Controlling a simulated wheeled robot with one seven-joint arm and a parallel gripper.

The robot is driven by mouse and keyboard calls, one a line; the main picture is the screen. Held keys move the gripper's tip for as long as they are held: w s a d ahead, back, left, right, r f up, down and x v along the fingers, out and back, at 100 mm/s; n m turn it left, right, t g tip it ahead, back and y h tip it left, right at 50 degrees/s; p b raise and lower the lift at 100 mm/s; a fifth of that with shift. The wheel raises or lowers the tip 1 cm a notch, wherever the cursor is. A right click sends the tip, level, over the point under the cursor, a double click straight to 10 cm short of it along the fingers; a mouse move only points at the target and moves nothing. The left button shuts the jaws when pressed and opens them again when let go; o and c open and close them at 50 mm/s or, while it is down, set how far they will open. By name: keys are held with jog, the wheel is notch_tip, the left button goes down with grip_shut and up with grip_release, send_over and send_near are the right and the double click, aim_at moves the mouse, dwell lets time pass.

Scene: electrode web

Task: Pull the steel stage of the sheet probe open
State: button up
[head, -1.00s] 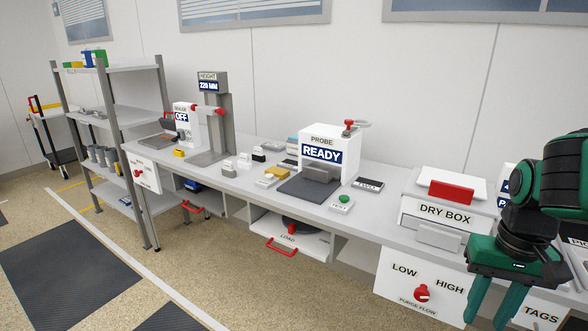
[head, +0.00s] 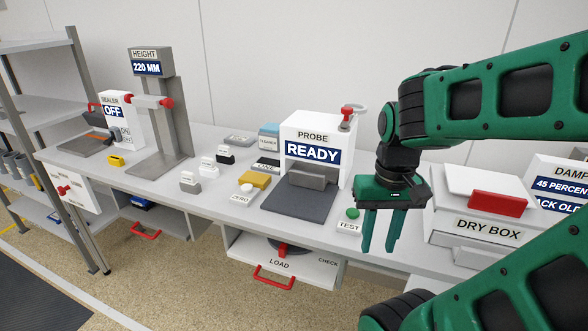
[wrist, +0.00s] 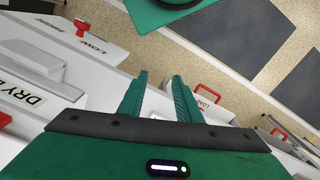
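The probe (head: 327,132) is a white box on the bench reading READY, with a red-knobbed lever (head: 346,117) at its top right. A grey steel block (head: 307,176), which looks like its stage, sits at the foot of its front face, behind a dark flat plate (head: 297,204). I cannot tell whether the stage is open at all. My gripper (head: 377,248) hangs fingers down to the right of the probe, apart from it, in front of the bench near the TEST button. Its fingers are spread and empty, as the wrist view (wrist: 158,84) also shows.
The green TEST button (head: 352,213) and white ZERO button (head: 242,195) flank the plate. Below is the LOAD drawer (head: 290,263) with a red handle (head: 273,282). The dry box (head: 487,222) stands to the right. Small blocks and a yellow piece (head: 255,180) lie left.

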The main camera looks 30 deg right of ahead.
jog(key=shift+w+d, duration=0.15)
jog(key=shift+w, duration=0.2)
jog(key=shift+o, duration=0.4)
jog(key=o, duration=0.5)
jog(key=shift+s+d+r, duration=0.1)
jog(key=shift+s+r, duration=0.1)
jog(key=shift+s, duration=0.1)
jog(key=o, duration=1)
jog(key=shift+w+d+r+m+h, duration=0.15)
jog(key=shift+w+d+r, duration=0.2)
jog(key=shift+w, duration=0.25)
jog(key=shift+w+d+r+m+h, duration=0.15)
jog(key=shift+w+d+r, duration=0.2)
jog(key=shift+w, duration=0.25)
jog(key=shift+o, duration=0.9)
jog(key=w+d+r+m+t+h, duration=0.1)
jog(key=w+d+r, duration=0.1)
jog(key=w, duration=1.1)
jog(key=shift+d+m+h, duration=0.3)
jog(key=m+t+h, duration=0.2)
send_near(307, 173)
jog(key=x, duration=1.1)
